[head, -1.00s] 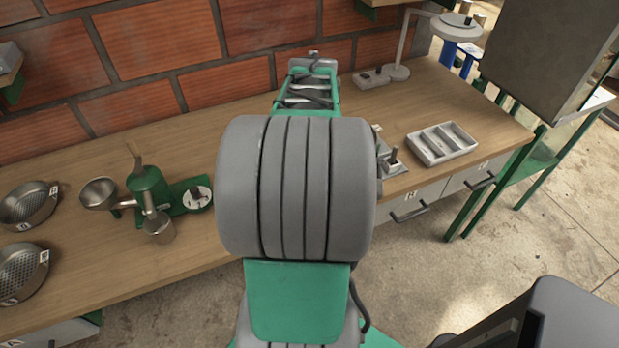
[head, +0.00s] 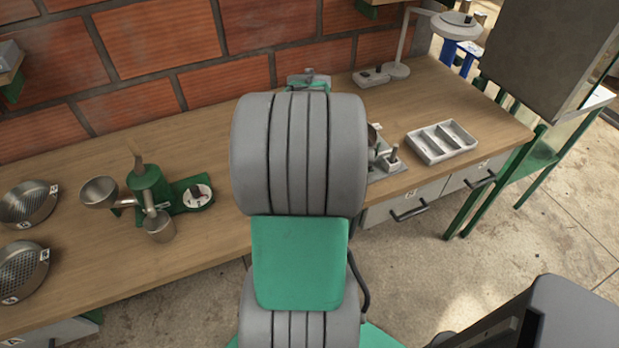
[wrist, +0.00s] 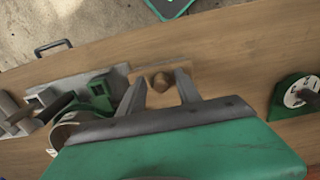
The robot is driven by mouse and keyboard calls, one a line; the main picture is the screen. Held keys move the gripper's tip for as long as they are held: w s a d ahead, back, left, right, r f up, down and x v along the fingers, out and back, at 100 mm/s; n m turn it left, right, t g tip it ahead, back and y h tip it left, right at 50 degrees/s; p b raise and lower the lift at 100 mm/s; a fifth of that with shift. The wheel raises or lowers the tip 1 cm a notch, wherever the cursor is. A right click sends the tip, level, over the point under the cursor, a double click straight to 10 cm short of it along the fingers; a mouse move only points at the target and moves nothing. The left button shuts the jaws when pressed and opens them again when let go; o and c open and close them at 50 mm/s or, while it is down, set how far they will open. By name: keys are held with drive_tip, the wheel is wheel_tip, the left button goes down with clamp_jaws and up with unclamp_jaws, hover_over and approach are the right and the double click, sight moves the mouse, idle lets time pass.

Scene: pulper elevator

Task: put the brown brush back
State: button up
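My gripper (wrist: 160,82) shows in the wrist view with its two dark fingers spread. Between them is a small brown faceted knob (wrist: 160,83), seen end-on, with a visible gap to each finger. It may be the end of the brown brush; its full shape is not visible.
The green hand machine (head: 148,184) and metal sieves (head: 27,203) stand on the wooden bench (head: 80,163). A grey tamping stand (head: 388,165) and a white divided tray (head: 441,142) are to the right of my arm.

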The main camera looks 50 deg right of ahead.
drive_tip(key=shift+r, duration=0.1)
wheel_tip(320, 180, up, 12)
drive_tip(key=w+a+f+n+t, duration=0.15)
drive_tip(key=w+a, duration=0.25)
drive_tip(key=a, duration=0.4)
drive_tip(key=w+a+n, duration=0.2)
drive_tip(key=w+a, duration=0.2)
drive_tip(key=a, duration=0.4)
drive_tip(key=a+f+n+t, duration=0.1)
drive_tip(key=a+f+n, duration=0.2)
drive_tip(key=a, duration=1.2)
drive_tip(key=shift+s+a+t, duration=0.35)
drive_tip(key=shift+s, duration=0.05)
